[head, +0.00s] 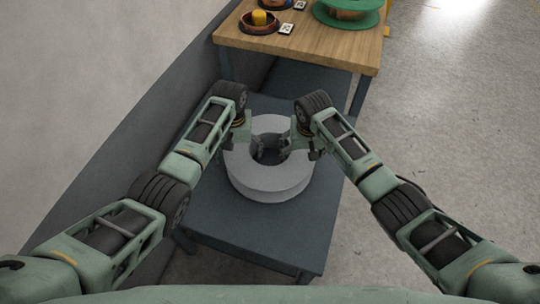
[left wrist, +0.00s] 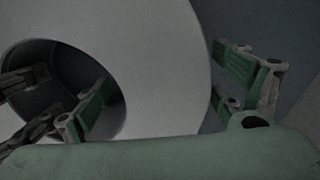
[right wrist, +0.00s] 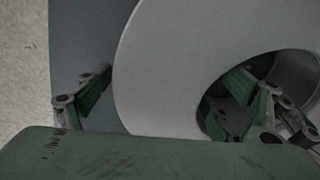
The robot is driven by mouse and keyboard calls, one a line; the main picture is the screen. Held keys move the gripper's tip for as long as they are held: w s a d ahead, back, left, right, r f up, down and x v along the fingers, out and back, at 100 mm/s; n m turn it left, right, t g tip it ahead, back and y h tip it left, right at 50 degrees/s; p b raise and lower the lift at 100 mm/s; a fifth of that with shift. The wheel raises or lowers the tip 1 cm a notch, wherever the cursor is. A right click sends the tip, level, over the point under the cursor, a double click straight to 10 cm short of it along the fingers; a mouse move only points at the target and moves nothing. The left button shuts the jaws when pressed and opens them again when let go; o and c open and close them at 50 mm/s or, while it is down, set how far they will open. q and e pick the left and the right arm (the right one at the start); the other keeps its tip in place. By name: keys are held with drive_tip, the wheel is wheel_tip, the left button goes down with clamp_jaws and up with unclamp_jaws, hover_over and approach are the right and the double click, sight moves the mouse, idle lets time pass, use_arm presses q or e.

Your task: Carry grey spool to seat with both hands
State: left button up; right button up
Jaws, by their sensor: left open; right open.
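The grey spool (head: 268,184) is a thick ring with a central hole, lying flat on the low dark table. My left gripper (head: 244,143) is open at the spool's left side. In the left wrist view, one finger is over the hole and the other is outside the rim of the spool (left wrist: 165,65). My right gripper (head: 301,147) is open at the right side. In the right wrist view, its fingers likewise straddle the ring wall of the spool (right wrist: 170,75). Finger depth and contact cannot be told. I cannot tell which thing is the seat.
The low dark table (head: 245,238) has bare room in front of the spool. A wooden-topped bench (head: 310,47) stands behind, with a green spool (head: 347,12), a dark red round holder with a yellow centre (head: 259,22) and small cards. A grey wall is at left; open floor (head: 450,110) at right.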

use_arm(q)
drive_tip(key=c, duration=2.1)
use_arm(e)
drive_tip(key=shift+d, duration=0.15)
drive_tip(key=c, duration=2)
use_arm(q)
drive_tip(key=shift+s, duration=0.1)
clamp_jaws()
drive_tip(key=shift+r, duration=0.1)
